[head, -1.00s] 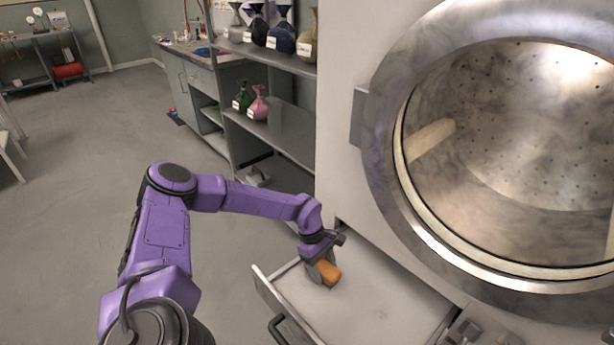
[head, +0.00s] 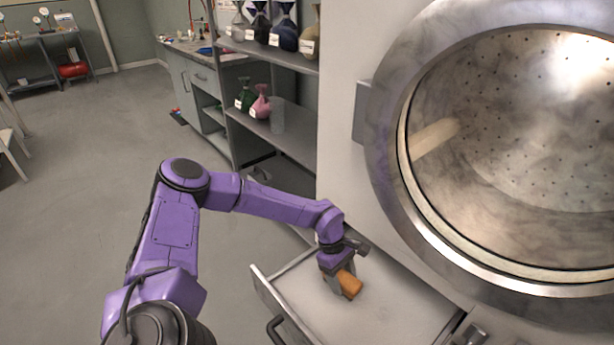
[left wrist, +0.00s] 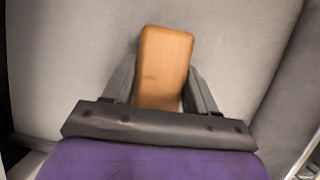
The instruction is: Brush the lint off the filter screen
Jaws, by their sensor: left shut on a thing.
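My left gripper (head: 336,283) is shut on an orange-brown wooden brush (head: 349,284). The gripper holds it low over the pale filter screen (head: 385,310) inside the pulled-out drawer. In the left wrist view the brush (left wrist: 165,65) sits between the two grey fingers (left wrist: 162,90), with the pale screen (left wrist: 70,60) around it. The brush's underside is hidden, so I cannot tell whether it touches the screen. No separate lint shows clearly on the screen. My right gripper is out of view.
The drawer (head: 288,305) has raised metal edges and a dark handle (head: 274,330) at its front. The round dryer door ring (head: 385,150) stands above it to the right.

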